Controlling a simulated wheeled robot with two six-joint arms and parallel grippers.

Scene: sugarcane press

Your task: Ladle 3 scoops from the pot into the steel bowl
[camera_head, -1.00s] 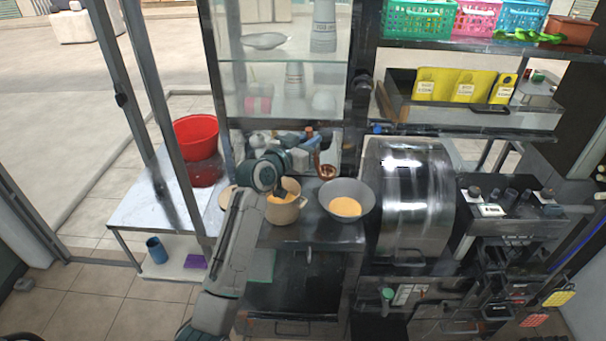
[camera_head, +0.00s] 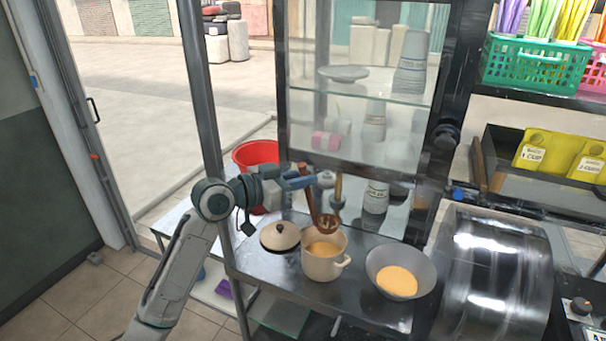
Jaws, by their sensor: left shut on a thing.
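My left gripper (camera_head: 303,182) is shut on the upper handle of a copper-brown ladle (camera_head: 328,224). The ladle hangs tilted, its bowl end in line with the pot's far rim; I cannot tell whether it is over the pot or behind it. The cream pot (camera_head: 322,269) stands open on the dark counter with orange-yellow contents inside. The steel bowl (camera_head: 416,277) stands to the pot's right and holds similar orange-yellow contents. What the ladle's bowl holds is not clear. My right gripper is out of view.
A pot lid (camera_head: 280,236) lies left of the pot. A glass-shelved cabinet (camera_head: 345,93) stands behind the counter (camera_head: 345,305). A shiny metal drum (camera_head: 495,280) is right of the bowl. A red tub (camera_head: 256,155) is behind my left arm.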

